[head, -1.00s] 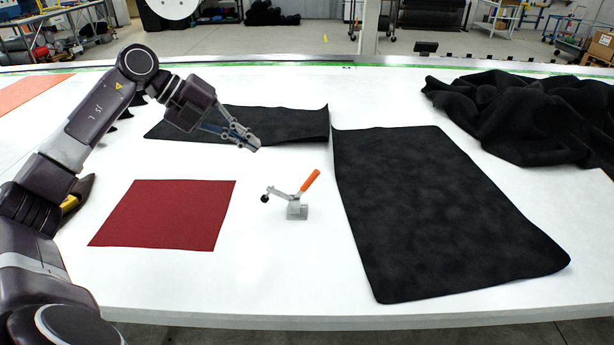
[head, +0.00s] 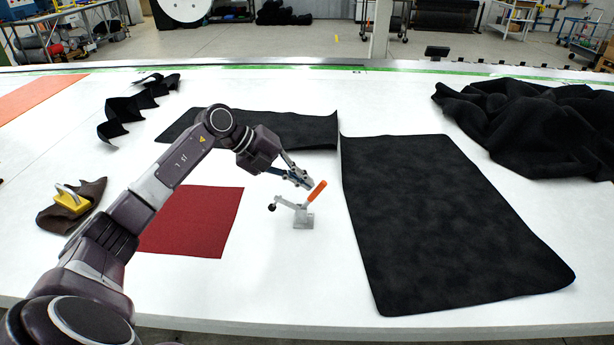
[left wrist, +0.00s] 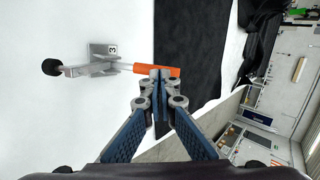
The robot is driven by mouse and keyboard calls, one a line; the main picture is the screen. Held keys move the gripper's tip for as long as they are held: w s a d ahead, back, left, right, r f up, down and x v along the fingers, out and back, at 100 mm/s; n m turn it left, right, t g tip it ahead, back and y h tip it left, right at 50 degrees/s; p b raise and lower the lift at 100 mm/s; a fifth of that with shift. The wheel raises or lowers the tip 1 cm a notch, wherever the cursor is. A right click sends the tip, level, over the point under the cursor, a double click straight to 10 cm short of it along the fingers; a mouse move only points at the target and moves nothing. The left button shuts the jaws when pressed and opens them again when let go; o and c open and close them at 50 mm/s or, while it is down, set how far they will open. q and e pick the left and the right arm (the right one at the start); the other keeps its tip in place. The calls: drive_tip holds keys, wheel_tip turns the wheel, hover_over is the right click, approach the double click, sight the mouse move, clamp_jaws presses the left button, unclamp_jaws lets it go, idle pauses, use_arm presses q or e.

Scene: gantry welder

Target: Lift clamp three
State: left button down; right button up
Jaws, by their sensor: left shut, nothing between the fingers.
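Clamp three (head: 303,218) stands on the white table in the head view, a small grey toggle clamp with an orange handle (head: 317,191) tilted up to the right and a black-tipped arm to the left. In the left wrist view the clamp (left wrist: 103,58) shows a "3" label on its base, and its orange handle (left wrist: 168,71) lies just beyond my fingertips. My left gripper (head: 306,185) is shut and empty, with its fingertips close beside the handle's upper end. I cannot tell whether they touch it. My right gripper is not in view.
A black fabric sheet (head: 450,225) lies right of the clamp, with another black piece (head: 290,130) behind it. A red cloth (head: 195,225) lies to the left. A yellow-handled tool (head: 72,198) rests on dark cloth at far left. Bare table surrounds the clamp.

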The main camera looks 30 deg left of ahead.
sight(322, 183)
use_arm(q)
drive_tip(key=shift+w+d+f, duration=0.25)
drive_tip(key=shift+w+f, duration=0.05)
drive_tip(key=shift+w, duration=0.05)
drive_tip(key=shift+r, duration=0.1)
drive_tip(key=shift+w+d+p, duration=0.1)
drive_tip(key=shift+d+p, duration=0.1)
drive_tip(key=shift+p, duration=0.45)
drive_tip(key=shift+g+y, duration=0.3)
drive_tip(key=shift+w+d+y+p, duration=0.2)
drive_tip(key=shift+d+y+p, duration=0.15)
drive_tip(key=shift+p, duration=0.55)
drive_tip(key=d+y+p, duration=0.1)
drive_tip(key=w+d+g+y+p, duration=0.1)
drive_tip(key=p, duration=0.1)
drive_tip(key=shift+w+f+g, duration=0.15)
drive_tip(key=shift+f+g, duration=0.15)
drive_tip(key=shift+m+g+y, duration=0.3)
drive_tip(key=shift+g+y, duration=0.3)
drive_tip(key=shift+y, duration=0.25)
drive_tip(key=shift+w+d+f+b, duration=0.35)
drive_tip(key=shift+d+f, duration=0.3)
drive_tip(key=shift+f, duration=0.25)
drive_tip(key=shift+w+d+f+b, duration=0.2)
drive_tip(key=shift+w+d+f, duration=0.15)
drive_tip(key=shift+d+f, duration=0.4)
drive_tip(key=shift+w+f, duration=0.1)
drive_tip(key=shift+f, duration=0.1)
